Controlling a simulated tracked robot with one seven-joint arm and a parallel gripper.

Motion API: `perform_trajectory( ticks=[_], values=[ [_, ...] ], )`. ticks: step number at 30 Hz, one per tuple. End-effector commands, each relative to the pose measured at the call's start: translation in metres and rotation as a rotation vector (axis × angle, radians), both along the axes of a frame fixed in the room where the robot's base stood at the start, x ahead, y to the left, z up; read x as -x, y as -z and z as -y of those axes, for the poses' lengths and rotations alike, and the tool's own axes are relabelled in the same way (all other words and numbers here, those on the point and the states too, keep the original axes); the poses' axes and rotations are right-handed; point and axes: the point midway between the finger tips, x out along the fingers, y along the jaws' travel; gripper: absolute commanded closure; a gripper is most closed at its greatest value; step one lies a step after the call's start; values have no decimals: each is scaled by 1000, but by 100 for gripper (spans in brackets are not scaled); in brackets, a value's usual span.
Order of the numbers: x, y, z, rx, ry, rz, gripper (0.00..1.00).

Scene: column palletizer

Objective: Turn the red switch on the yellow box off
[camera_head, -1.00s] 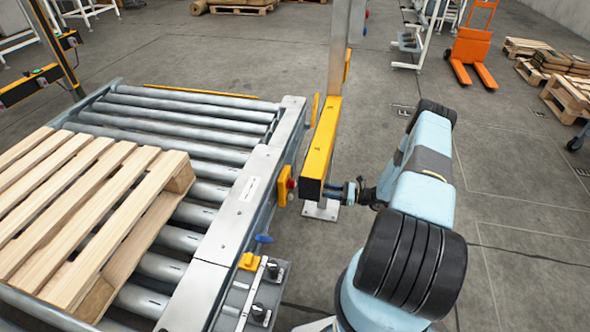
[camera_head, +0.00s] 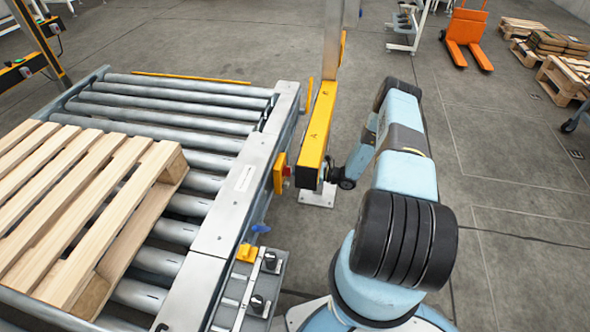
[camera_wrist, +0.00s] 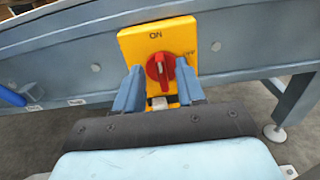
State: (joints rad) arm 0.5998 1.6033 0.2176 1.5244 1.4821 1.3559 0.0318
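The yellow box (camera_wrist: 150,42) is fixed to the side of the conveyor's blue-grey frame, with ON printed at its top and OFF at its right. The red switch (camera_wrist: 160,67) is on its face, its handle roughly upright towards ON. In the head view the yellow box (camera_head: 279,174) shows at the conveyor's right side with a bit of the red switch (camera_head: 287,171). My gripper (camera_wrist: 158,69) is open, its two blue fingers on either side of the switch. I cannot tell if they touch it. In the head view the fingers are largely hidden by the yellow beam.
A yellow beam (camera_head: 318,130) on a post stands between my arm and the conveyor. A wooden pallet (camera_head: 75,190) lies on the conveyor rollers (camera_head: 170,112).

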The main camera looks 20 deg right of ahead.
Motion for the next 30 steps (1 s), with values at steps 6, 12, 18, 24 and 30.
perform_trajectory(
  ticks=[6,12,18,24,30],
  values=[
    [-11,0,-20,1,-2,0,61],
    [-14,0,-26,1,-2,0,61],
    [-14,0,-26,1,-2,0,61],
    [-14,0,-25,1,-2,0,80],
    [-14,0,-25,1,-2,0,100]
  ],
)
